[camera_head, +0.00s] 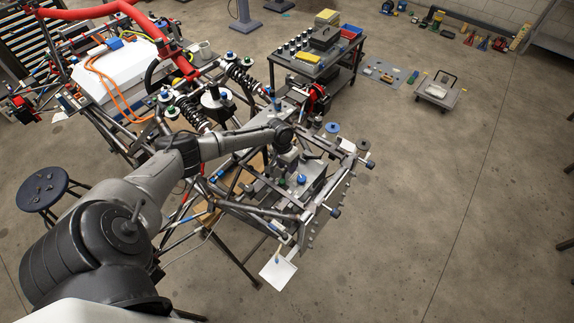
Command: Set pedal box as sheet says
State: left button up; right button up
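My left arm reaches in from the lower left over the tube chassis (230,200). Its gripper (287,163) points down over the front frame bay, above grey metal parts that look like the pedal box (312,192). The fingers are too small and dark to tell whether they are open or touching anything. A small blue knob or cap (301,179) shows beside the gripper. A white sheet (278,272) hangs at the near corner of the chassis; its writing is not readable from here. My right gripper is not in view.
Frame tubes and coil-spring dampers (243,80) crowd around the arm. A dark tool cart (318,50) stands behind the chassis, a round stool (45,188) at the left. A low wheeled trolley (438,92) stands at the right. The floor at the right is mostly free.

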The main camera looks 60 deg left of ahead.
pick_arm(q)
jog(key=shift+r, duration=0.15)
notch_tip(320, 180, up, 13)
jog(key=a+b, duration=0.1)
jog(key=a, duration=0.1)
jog(key=shift+s+a+r, duration=0.15)
jog(key=shift+s+a, duration=0.1)
jog(key=shift+s, duration=0.2)
dwell(0.5)
